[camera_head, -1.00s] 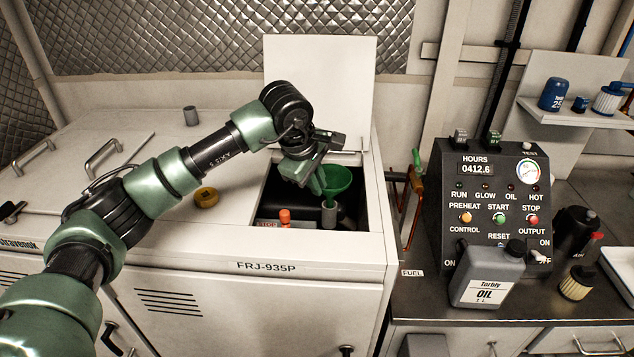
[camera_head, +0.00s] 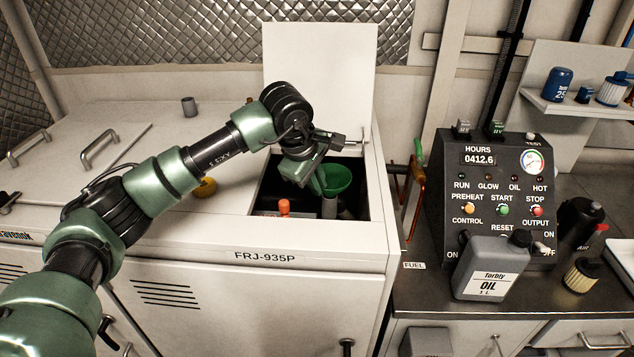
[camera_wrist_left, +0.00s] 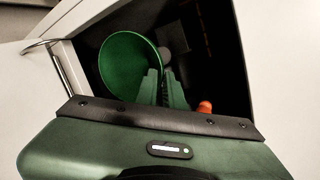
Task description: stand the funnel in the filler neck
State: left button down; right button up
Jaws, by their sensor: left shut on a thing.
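The green funnel (camera_head: 338,176) is mouth up inside the open hatch of the white cabinet. The grey filler neck (camera_head: 329,208) stands right below it in the head view. Funnel and neck meet there; I cannot tell whether the spout is inside the neck, since the spout is hidden. My left gripper (camera_head: 317,183) is shut on the funnel at its left side. In the left wrist view the funnel (camera_wrist_left: 126,62) opens toward the camera, with the finger tips (camera_wrist_left: 162,84) at its rim. My right gripper is not in view.
An orange cap (camera_head: 284,207) stands in the hatch left of the neck. The raised lid (camera_head: 320,75) is behind. A yellow ring-shaped cap (camera_head: 205,188) and a grey cup (camera_head: 189,106) sit on the cabinet top. A control panel (camera_head: 495,190) and oil jug (camera_head: 490,268) stand right.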

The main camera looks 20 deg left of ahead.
pick_arm(q)
jog(key=c, duration=1.5)
grip_release()
jog(key=shift+o, duration=0.2)
jog(key=b+v, duration=0.2)
jog(key=v, duration=0.5)
jog(key=shift+s+r, duration=0.2)
jog(key=shift+r, duration=0.1)
jog(key=shift+f, duration=0.1)
